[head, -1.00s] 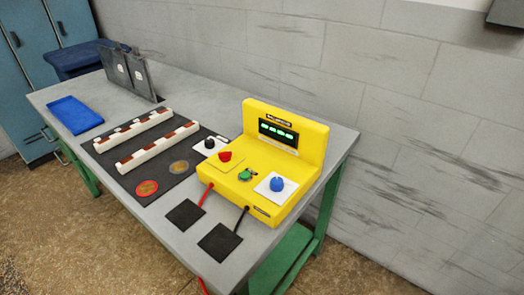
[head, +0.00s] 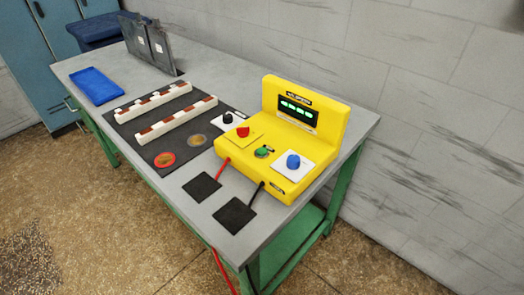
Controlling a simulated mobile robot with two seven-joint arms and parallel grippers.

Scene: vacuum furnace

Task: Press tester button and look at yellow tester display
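The yellow tester (head: 252,160) stands on the right end of the grey table (head: 200,232). Its upright back part carries a dark display (head: 297,110) with lit green characters, too small to read. On its lower deck are a red knob (head: 243,132), a small green button (head: 262,152) and a blue knob (head: 293,161) on a white plate. A black knob (head: 227,117) sits on a white plate just left of the tester. Neither of my grippers is in view, and nothing touches the tester.
Two black pads (head: 234,215) lie before the tester, with red and black leads. A dark mat (head: 150,150) holds two white strips (head: 176,127) and two round discs (head: 165,159). A blue tray (head: 96,86) and dark upright plates (head: 147,42) stand farther left. The wall is behind.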

